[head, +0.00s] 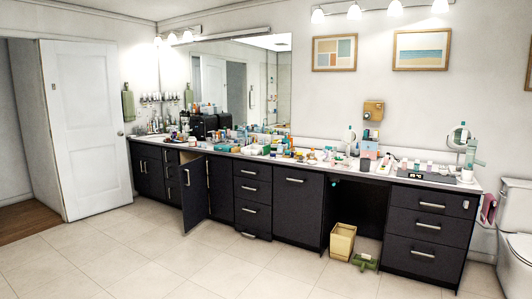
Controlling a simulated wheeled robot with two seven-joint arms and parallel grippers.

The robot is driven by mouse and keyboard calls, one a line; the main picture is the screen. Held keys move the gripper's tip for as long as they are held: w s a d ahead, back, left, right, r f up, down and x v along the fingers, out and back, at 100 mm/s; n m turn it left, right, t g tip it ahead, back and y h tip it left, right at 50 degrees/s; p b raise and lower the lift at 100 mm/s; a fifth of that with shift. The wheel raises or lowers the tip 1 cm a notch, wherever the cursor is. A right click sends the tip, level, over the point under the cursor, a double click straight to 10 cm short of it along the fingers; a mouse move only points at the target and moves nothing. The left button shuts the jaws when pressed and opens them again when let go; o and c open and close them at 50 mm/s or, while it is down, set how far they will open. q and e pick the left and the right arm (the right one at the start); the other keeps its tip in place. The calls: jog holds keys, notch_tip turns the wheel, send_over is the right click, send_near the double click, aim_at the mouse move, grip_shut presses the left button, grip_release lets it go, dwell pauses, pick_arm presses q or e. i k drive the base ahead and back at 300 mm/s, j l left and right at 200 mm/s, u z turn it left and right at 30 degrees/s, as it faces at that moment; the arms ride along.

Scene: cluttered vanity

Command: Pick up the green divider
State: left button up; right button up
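A small green object (365,262) lies on the floor at the right of the middle, beside a yellow bin (342,242). It looks flat with a raised part, but it is too small to tell if it is the green divider. Small green and teal items also stand among the clutter on the long vanity counter (225,152), and I cannot make out a divider there. Neither of my grippers is in view.
A dark cabinet door (194,195) stands open into the room. A knee space opens under the counter behind the bin. A toilet (515,240) stands at the far right and a white door (87,130) at the left. The tiled floor in front is clear.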

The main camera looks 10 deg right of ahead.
aim_at(266, 150)
jog(key=i+z, duration=0.4)
jog(key=i, duration=2.7)
jog(key=i+l+u, duration=0.1)
jog(key=i, duration=0.6)
jog(key=i+l, duration=0.15)
jog(key=i, duration=0.6)
